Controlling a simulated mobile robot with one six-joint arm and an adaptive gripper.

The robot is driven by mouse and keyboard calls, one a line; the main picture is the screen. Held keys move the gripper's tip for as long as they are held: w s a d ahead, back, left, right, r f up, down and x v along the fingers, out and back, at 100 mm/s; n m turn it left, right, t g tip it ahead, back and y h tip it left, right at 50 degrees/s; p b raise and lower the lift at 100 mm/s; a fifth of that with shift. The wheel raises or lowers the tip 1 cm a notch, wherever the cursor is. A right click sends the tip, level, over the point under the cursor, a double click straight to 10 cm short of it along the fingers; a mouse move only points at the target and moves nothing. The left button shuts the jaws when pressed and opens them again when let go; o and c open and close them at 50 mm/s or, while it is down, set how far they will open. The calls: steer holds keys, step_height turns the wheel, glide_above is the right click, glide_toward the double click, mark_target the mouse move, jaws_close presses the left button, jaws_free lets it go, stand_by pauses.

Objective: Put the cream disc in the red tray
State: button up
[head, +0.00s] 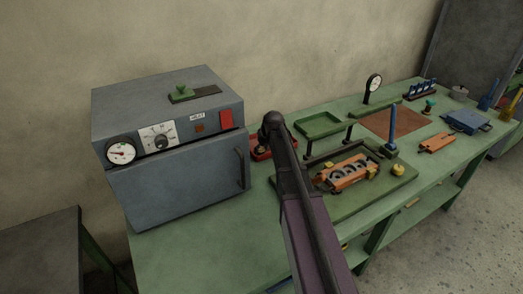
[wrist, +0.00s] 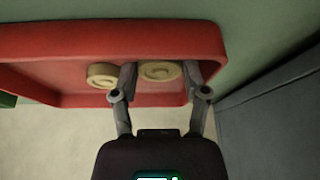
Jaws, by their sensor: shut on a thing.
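In the wrist view my gripper (wrist: 158,73) is shut on a cream disc (wrist: 160,71), with one finger on each side. The held disc is within the outline of the red tray (wrist: 60,40), near its right end. I cannot tell whether it touches the tray floor. A second cream disc (wrist: 102,75) lies in the tray just left of my left finger. In the head view the red tray (head: 259,155) shows beside the oven, partly hidden by my arm. The held disc and my fingertips cannot be made out there.
A grey oven (head: 175,165) stands close left of the red tray. A green tray (head: 319,124) is to the right. A green board with an orange fixture (head: 345,174) and a blue post (head: 392,128) stand further right. The bench front left is clear.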

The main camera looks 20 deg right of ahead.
steer(key=shift+f, duration=0.15)
steer(key=o, duration=0.7)
steer(key=p+v, duration=1.1)
steer(key=v, duration=0.1)
stand_by(0.4)
steer(key=shift+s, duration=0.1)
stand_by(0.8)
